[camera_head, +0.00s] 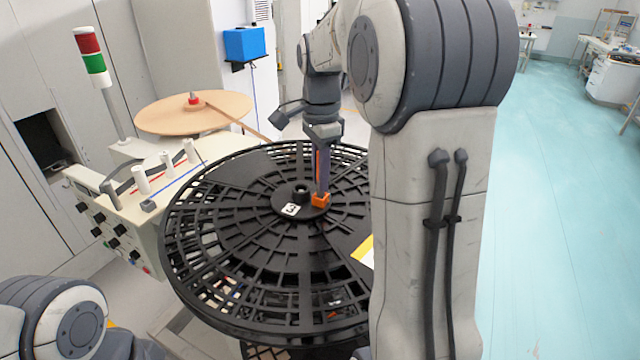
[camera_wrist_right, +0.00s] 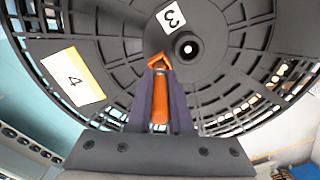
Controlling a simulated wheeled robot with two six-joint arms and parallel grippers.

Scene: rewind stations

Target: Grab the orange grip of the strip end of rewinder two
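My right gripper (camera_head: 322,172) reaches down over the large black slotted reel (camera_head: 230,235), close to its hub. In the right wrist view its two dark purple fingers (camera_wrist_right: 160,92) stand against both sides of an orange grip (camera_wrist_right: 160,100), with no clear gap. The grip's angular orange end sticks out past the fingertips, above the reel near the white label 3 (camera_wrist_right: 171,16); this end also shows in the head view (camera_head: 320,200). I cannot tell whether it touches the reel. No strip is plainly seen on the grip. My left gripper is out of view.
A light machine (camera_head: 130,200) with knobs and white posts stands left of the reel. A tan disc (camera_head: 195,112) with a red hub lies behind it, near a red, white and green signal light (camera_head: 91,55). A blue box (camera_head: 244,44) is farther back. Clear floor (camera_head: 555,200) lies right.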

